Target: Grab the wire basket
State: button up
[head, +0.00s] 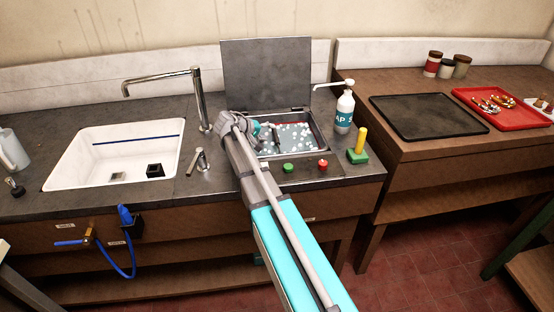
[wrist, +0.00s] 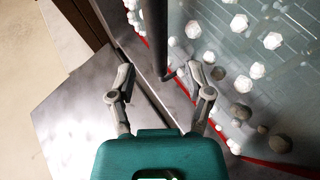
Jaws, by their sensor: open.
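The wire basket is hard to make out. Faint grid lines (wrist: 232,55) show under the foamy liquid in the wrist view and may be its mesh.
The tank's dark lid (head: 266,72) stands open behind. A soap bottle (head: 344,108), green button (head: 288,167), red button (head: 323,164) and a yellow-handled tool (head: 360,145) sit close by. A white sink (head: 85,158) and tap (head: 199,100) are left. A black tray (head: 425,115) is right.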

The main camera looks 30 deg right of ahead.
aim_at(275, 131)
jog(key=shift+b+x, duration=0.8)
jog(key=shift+x, duration=1.15)
jog(key=shift+s, duration=0.15)
grip_shut()
